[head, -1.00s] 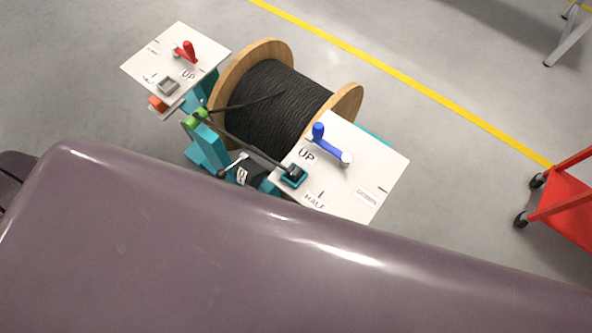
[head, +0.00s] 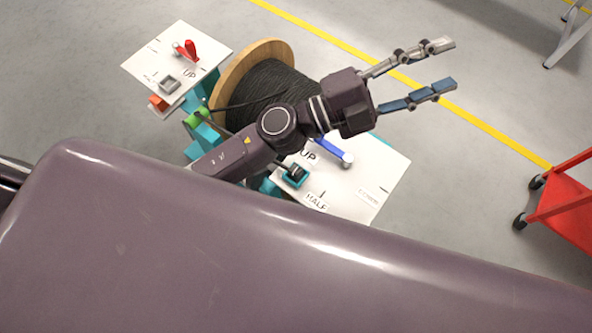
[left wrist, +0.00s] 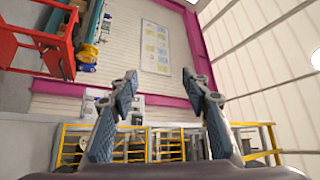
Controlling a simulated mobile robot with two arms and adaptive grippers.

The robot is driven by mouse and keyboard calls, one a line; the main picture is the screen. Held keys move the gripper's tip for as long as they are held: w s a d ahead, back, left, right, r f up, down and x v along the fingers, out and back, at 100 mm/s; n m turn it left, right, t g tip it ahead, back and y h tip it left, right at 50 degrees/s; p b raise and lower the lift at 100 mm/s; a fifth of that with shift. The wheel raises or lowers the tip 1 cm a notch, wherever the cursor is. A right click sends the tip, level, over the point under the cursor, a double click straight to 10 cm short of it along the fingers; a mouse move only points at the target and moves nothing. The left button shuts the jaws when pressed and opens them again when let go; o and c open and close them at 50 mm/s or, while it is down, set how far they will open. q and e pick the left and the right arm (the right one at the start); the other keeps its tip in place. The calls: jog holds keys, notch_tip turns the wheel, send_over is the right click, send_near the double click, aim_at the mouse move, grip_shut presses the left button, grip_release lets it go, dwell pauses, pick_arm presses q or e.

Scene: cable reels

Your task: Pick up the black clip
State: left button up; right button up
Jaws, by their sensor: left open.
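A small black piece (head: 296,171) that may be the black clip sits in a teal square holder (head: 290,182) on the right white panel (head: 350,200). My left gripper (head: 443,66) is open and empty, up and to the right of that panel in the head view, with its fingers spread. In the left wrist view my open left gripper (left wrist: 160,82) has nothing between its fingers and faces a far wall. My left arm covers part of the reel and panel. My right gripper is out of view.
A cable reel (head: 262,88) stands between the two panels. The left panel (head: 150,52) carries a red handle (head: 190,50) and a grey square holder (head: 169,83). A blue handle (head: 332,151) is on the right panel. A red cart (head: 570,205) stands at right.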

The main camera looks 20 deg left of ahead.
pick_arm(q)
jog(key=s+d+f+m+g, duration=0.6)
jog(key=s+m+g, duration=0.3)
jog(key=m+g, duration=0.1)
jog(key=m+g+y, duration=0.2)
jog(key=m+y, duration=0.3)
jog(key=y, duration=1.3)
send_over(296, 169)
jog(key=f, duration=2.4)
jog(key=shift+w+d, duration=0.2)
jog(key=shift+d, duration=0.15)
jog(key=f, duration=0.5)
jog(key=f+p, duration=0.1)
jog(key=f, duration=0.1)
jog(key=shift+s+a+f, duration=0.2)
jog(key=shift+a+f, duration=0.05)
jog(key=shift+a, duration=0.15)
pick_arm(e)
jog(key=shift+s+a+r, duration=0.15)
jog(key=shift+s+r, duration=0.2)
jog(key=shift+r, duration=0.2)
pick_arm(q)
jog(key=shift+c, duration=0.5)
